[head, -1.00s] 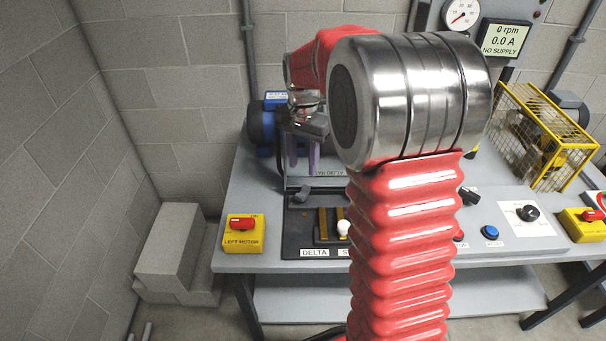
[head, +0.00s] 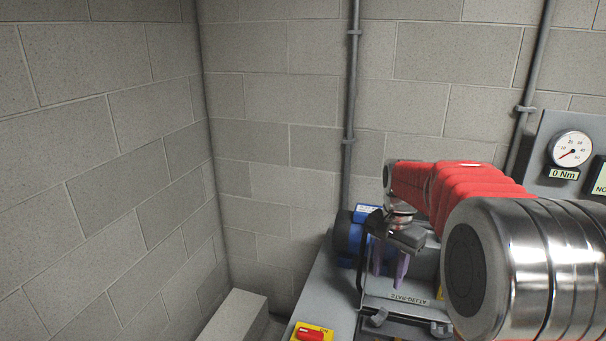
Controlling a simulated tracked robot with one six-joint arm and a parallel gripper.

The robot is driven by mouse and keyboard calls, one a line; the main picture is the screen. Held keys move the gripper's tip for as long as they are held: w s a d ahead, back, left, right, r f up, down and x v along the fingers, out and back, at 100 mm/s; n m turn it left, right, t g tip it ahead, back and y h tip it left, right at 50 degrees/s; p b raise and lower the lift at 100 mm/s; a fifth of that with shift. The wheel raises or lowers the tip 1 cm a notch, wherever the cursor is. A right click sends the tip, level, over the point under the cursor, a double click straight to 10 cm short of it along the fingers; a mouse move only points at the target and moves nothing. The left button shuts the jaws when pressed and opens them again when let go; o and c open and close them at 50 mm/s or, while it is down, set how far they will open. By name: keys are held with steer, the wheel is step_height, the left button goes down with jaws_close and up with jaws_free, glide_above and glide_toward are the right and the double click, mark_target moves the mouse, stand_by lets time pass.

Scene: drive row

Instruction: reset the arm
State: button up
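My arm runs from the lower right into the middle right of the head view, with a red ribbed sleeve and a large shiny metal joint. My gripper (head: 390,268) hangs at its far end with two purple fingers pointing down over the bench. The fingers stand apart, and I see nothing held between them. A blue motor (head: 348,236) sits just left of the gripper. Much of the bench is hidden behind my arm or lies below the picture.
A grey bench (head: 318,300) fills the lower middle. A yellow box with a red switch (head: 311,333) is at the bottom edge. A grey block (head: 237,318) stands at the lower left. A 0 Nm gauge (head: 570,148) hangs at right. Block walls close in left and behind.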

steer(key=s+a+r+n+t, duration=0.2)
steer(key=s+a+n, duration=0.1)
steer(key=s, duration=0.5)
steer(key=s+a+r+n+t, duration=0.1)
steer(key=s+a+n, duration=0.3)
steer(key=s, duration=0.5)
steer(key=s+a+r+n+t, duration=0.2)
steer(key=s+a+n, duration=0.1)
steer(key=s, duration=0.5)
steer(key=shift+s+a+r+t, duration=0.15)
steer(key=shift+a+r+t, duration=0.1)
steer(key=shift+r+t, duration=0.1)
